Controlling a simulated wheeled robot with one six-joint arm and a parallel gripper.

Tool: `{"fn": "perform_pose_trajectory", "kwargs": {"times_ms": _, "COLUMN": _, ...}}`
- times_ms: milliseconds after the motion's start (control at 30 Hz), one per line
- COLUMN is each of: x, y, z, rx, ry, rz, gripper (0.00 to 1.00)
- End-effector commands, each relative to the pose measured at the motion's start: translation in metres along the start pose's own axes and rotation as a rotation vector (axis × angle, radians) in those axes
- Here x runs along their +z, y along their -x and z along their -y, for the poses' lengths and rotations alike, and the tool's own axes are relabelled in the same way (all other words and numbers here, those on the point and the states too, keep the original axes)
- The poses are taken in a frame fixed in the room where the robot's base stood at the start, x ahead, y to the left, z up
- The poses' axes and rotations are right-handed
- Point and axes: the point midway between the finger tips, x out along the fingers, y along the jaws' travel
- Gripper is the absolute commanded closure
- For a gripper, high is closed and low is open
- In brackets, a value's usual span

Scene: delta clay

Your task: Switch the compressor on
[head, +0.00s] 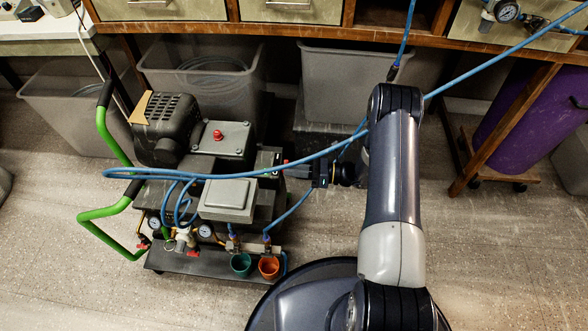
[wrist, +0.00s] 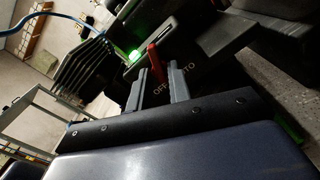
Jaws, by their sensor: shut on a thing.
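The compressor (head: 222,140) is a dark wheeled unit with green handles, standing on the floor at the left of the head view. My gripper (head: 290,172) reaches its right side from the right. In the wrist view, a red switch lever (wrist: 155,62) stands between the two grey fingers of my gripper (wrist: 156,74), which are shut on it. A green light (wrist: 134,55) glows just left of the lever. The panel carries the word "OFF" and a partly hidden label ending in "TO".
A blue hose (head: 325,153) loops over the compressor and runs close past my arm. Grey bins (head: 205,70) stand behind, under a wooden bench (head: 340,35). A purple cylinder (head: 528,105) stands at the right. A green cup and an orange cup (head: 268,267) sit at the compressor's front.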

Motion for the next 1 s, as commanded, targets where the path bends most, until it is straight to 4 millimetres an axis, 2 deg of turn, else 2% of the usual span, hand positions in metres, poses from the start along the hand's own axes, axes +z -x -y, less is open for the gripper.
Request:
{"fn": "perform_pose_trajectory", "kwargs": {"times_ms": 400, "x": -0.0015, "y": 0.0016, "z": 0.0007, "rx": -0.003, "ry": -0.217, "rz": -0.001, "gripper": 1.00}}
{"fn": "perform_pose_trajectory", "kwargs": {"times_ms": 1000, "x": -0.0013, "y": 0.0009, "z": 0.0010, "rx": -0.002, "ry": -0.253, "rz": -0.001, "gripper": 1.00}}
